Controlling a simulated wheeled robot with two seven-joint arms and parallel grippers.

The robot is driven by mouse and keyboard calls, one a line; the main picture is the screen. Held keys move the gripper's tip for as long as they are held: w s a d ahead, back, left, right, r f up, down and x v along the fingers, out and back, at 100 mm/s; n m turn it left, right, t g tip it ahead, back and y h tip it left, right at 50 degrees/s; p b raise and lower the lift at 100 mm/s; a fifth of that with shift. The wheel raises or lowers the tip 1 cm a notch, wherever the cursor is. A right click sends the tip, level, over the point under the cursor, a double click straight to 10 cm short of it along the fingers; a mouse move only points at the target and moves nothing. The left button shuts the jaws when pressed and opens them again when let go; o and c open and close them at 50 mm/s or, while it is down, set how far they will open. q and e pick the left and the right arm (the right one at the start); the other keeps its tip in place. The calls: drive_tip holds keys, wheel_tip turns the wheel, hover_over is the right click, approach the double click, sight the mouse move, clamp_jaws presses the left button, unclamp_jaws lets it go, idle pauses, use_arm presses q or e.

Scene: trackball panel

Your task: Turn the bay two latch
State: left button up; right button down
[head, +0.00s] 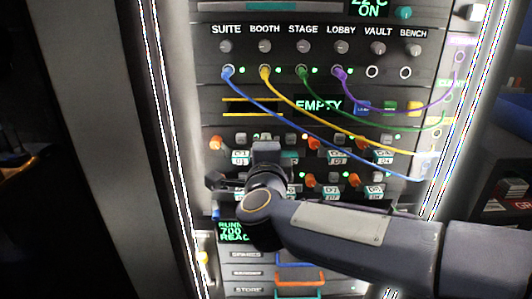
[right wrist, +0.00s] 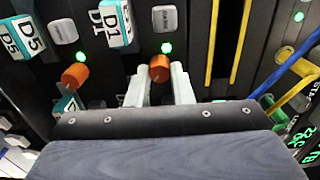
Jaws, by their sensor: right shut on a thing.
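The bay panel in the middle of the rack has orange latch knobs beside tags such as D1 (head: 240,156). My right gripper (right wrist: 162,70) is shut on an orange latch knob (right wrist: 159,68), with one pale finger on each side. This knob is the one beside the D1 tag (right wrist: 111,25), in bay two's place; its own tag is hidden behind my gripper. In the head view my right gripper (head: 267,150) covers the knob. My left gripper is not in view.
Another orange knob (right wrist: 75,75) is close beside my fingers. Bay one's knob (head: 215,143) is to the left. Blue (head: 300,125), yellow, green and purple cables hang across the panel above. The EMPTY display (head: 318,105) sits above the bays.

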idle(0.4)
drive_tip(key=c, duration=1.3)
unclamp_jaws()
drive_tip(key=s, duration=0.8)
drive_tip(key=shift+p, duration=0.3)
